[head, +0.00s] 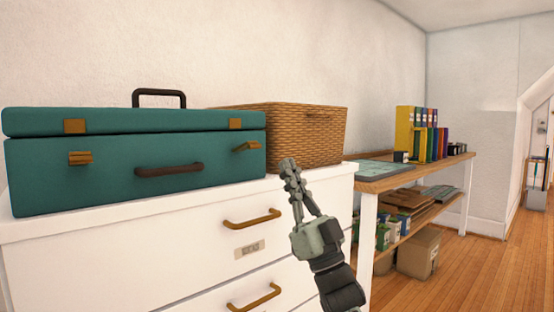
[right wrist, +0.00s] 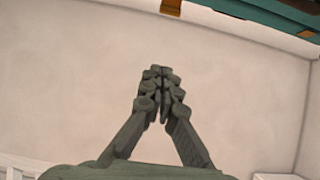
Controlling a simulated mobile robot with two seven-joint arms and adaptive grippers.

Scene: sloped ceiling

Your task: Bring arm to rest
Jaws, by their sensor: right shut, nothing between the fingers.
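My right gripper (head: 289,168) is raised in front of the white dresser, with its fingers pointing up and a little left. Its fingertips are near the dresser's top edge, in front of the wicker basket. In the right wrist view the fingers of the right gripper (right wrist: 157,75) meet at the tips, shut with nothing between them. My left gripper is in neither view.
A teal suitcase (head: 110,160) and a wicker basket (head: 320,135) stand on the white dresser (head: 130,255). A wooden shelf table (head: 410,172) with binders (head: 424,130) stands at right. A cardboard box (head: 419,252) sits under it. The wooden floor (head: 480,275) at right is clear.

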